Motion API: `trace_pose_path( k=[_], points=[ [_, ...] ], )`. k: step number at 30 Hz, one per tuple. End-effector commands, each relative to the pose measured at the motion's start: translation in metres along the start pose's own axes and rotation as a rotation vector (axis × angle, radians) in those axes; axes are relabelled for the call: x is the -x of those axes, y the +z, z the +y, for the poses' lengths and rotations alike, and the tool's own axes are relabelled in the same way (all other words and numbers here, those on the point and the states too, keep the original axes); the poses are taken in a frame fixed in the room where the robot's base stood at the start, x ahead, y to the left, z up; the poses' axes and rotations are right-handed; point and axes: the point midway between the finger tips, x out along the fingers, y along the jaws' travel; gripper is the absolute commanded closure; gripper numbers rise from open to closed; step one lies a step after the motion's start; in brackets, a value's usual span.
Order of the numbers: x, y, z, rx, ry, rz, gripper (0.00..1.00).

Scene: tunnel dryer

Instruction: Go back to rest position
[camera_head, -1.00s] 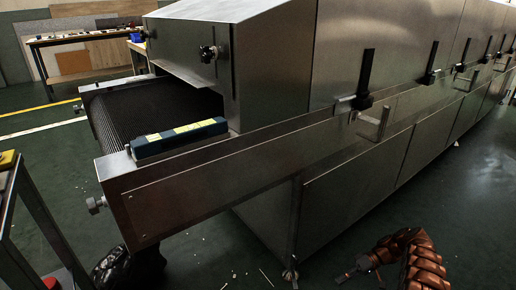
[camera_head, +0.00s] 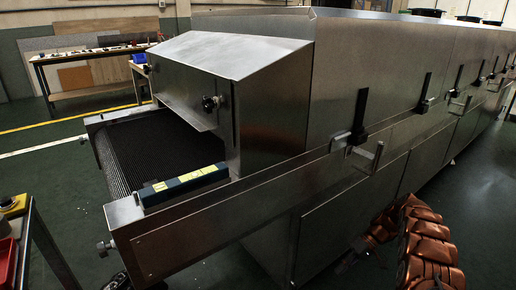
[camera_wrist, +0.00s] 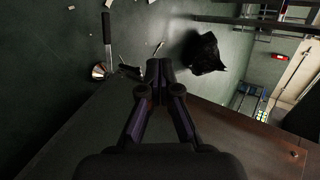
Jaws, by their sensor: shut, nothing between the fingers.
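My gripper shows in the wrist view (camera_wrist: 160,80) with its two dark fingers together and nothing between them. It hangs over the edge of a metal panel (camera_wrist: 240,140), with dark floor past its tips. In the head view my copper-coloured arm is at the lower right, in front of the side of the tunnel dryer (camera_head: 270,110). The end of my arm there is dark and hard to make out against the dryer's side.
The dryer's mesh conveyor (camera_head: 165,150) is at left, with a dark blue and yellow bar (camera_head: 184,185) on its near side rail. Black handles (camera_head: 360,118) stick out from the dryer's side. A cart (camera_head: 45,250) stands lower left. A dark bag (camera_wrist: 206,53) lies on the floor.

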Motion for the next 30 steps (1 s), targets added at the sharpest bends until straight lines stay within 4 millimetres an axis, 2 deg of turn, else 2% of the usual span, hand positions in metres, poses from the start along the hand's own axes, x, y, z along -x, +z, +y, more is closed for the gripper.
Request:
trace_pose_path(
  k=[1, 12, 23, 30],
  points=[
    [0.015, 0.001, -0.022, -0.009, 0.021, -0.004, 1.00],
    [0.068, 0.018, -0.127, -0.105, 0.137, -0.040, 1.00],
    [0.108, 0.050, -0.231, -0.185, 0.253, -0.058, 1.00],
    [0.128, 0.078, -0.297, -0.231, 0.332, -0.060, 1.00]
  ],
)
